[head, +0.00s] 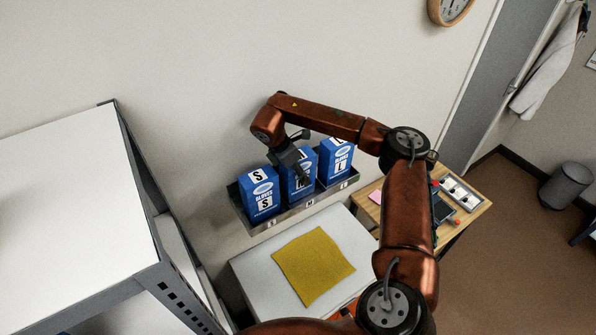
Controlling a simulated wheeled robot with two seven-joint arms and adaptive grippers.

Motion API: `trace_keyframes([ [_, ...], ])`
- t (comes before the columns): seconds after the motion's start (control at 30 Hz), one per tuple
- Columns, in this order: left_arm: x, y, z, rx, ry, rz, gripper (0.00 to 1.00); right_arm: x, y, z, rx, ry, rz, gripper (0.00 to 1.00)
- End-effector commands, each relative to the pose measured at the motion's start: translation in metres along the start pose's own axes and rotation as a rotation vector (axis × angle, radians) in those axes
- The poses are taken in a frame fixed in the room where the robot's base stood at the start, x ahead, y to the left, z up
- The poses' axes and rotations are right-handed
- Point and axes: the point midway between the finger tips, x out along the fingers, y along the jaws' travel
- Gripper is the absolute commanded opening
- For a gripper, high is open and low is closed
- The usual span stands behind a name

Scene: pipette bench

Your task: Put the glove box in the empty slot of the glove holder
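The glove holder (294,214) is a dark tray on the wall with slots marked S, M and L. A blue and white S glove box (261,198) stands in the left slot and an L box (336,165) in the right one. The middle glove box (301,188) stands upright at the middle slot, between the other two; whether it rests on the slot floor is hidden. My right gripper (303,172) is over this box, with a dark finger across its front. The far finger is hidden, so its grip cannot be told. My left gripper is out of view.
A white table (249,268) with a yellow cloth (313,264) lies below the holder. A wooden bench (474,207) with small trays is to the right. A grey-framed shelf (75,205) stands at the left. My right arm spans the right of the holder.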

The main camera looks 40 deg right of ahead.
Motion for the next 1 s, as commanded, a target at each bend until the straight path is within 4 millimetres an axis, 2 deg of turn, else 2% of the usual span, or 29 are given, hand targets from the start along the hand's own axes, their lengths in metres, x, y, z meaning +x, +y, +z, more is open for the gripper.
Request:
trace_keyframes([
  [0.07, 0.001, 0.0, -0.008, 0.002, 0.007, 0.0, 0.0, -0.001, 0.0, 0.001, 0.002, 0.0, 0.001, 0.56],
  [0.13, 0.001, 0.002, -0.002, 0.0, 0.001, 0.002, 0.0, -0.001, 0.003, 0.0, 0.0, -0.001, 0.0, 0.6],
  [0.3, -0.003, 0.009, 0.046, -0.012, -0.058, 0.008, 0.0, 0.0, 0.007, -0.001, -0.001, -0.001, -0.002, 0.6],
  [0.4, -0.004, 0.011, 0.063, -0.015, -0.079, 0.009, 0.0, 0.0, 0.006, 0.0, 0.0, 0.0, -0.003, 0.6],
  [0.47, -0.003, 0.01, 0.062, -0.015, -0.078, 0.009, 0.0, -0.002, 0.006, 0.0, 0.002, 0.0, -0.002, 0.6],
  [0.57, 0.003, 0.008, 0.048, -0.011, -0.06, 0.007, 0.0, -0.011, 0.007, 0.0, 0.003, 0.001, 0.0, 0.6],
  [0.73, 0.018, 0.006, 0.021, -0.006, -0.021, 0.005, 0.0, -0.042, 0.007, -0.002, 0.001, 0.001, 0.003, 0.6],
  [0.87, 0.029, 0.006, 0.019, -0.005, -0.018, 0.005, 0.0, -0.073, 0.008, -0.003, 0.001, 0.001, 0.004, 0.6],
  [1.0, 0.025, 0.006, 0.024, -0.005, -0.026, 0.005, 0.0, -0.098, 0.007, 0.0, 0.001, -0.001, 0.002, 0.6],
])
